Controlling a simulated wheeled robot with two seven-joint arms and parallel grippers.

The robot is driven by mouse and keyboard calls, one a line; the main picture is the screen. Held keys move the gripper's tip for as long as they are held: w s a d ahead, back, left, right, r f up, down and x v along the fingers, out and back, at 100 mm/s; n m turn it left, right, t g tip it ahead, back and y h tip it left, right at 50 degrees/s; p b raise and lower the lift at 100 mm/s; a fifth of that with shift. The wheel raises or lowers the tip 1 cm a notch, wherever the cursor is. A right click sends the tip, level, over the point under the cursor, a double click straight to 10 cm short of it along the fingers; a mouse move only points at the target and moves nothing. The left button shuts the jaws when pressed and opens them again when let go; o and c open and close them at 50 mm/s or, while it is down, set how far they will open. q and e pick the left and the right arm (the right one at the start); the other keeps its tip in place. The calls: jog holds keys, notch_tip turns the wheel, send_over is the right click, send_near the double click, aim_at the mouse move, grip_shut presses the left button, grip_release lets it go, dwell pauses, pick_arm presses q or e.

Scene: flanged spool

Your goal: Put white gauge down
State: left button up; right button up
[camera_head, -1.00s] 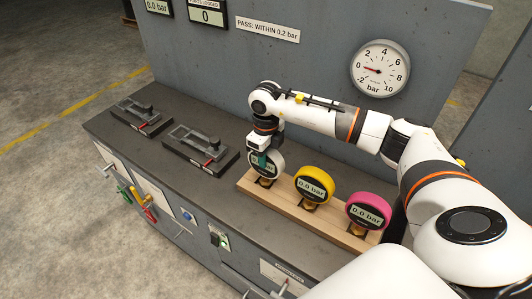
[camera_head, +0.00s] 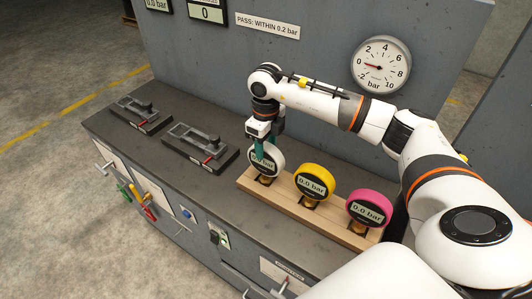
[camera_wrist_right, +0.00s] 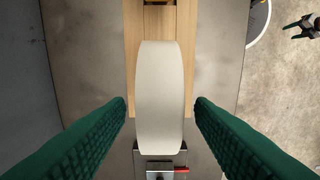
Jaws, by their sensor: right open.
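The white gauge (camera_head: 279,158) stands upright at the left end of the wooden rack (camera_head: 334,235), its dial partly hidden by my gripper. In the right wrist view the white gauge (camera_wrist_right: 160,95) shows edge-on, between the two green fingers. My right gripper (camera_head: 264,150) is at the top of the gauge. Its fingers (camera_wrist_right: 161,105) are spread, with a gap on each side of the gauge. My left gripper is not in view.
A yellow gauge (camera_head: 314,181) and a pink gauge (camera_head: 369,208) stand to the right in the rack, both reading 0.0 bar. Two clamp fixtures (camera_head: 200,147) (camera_head: 141,114) sit on the bench at left. A round dial (camera_head: 381,64) hangs on the back panel.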

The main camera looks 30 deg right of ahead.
notch_tip(320, 180, up, 9)
jog(key=shift+f+b, duration=0.1)
jog(key=shift+b, duration=0.65)
jog(key=shift+f, duration=0.1)
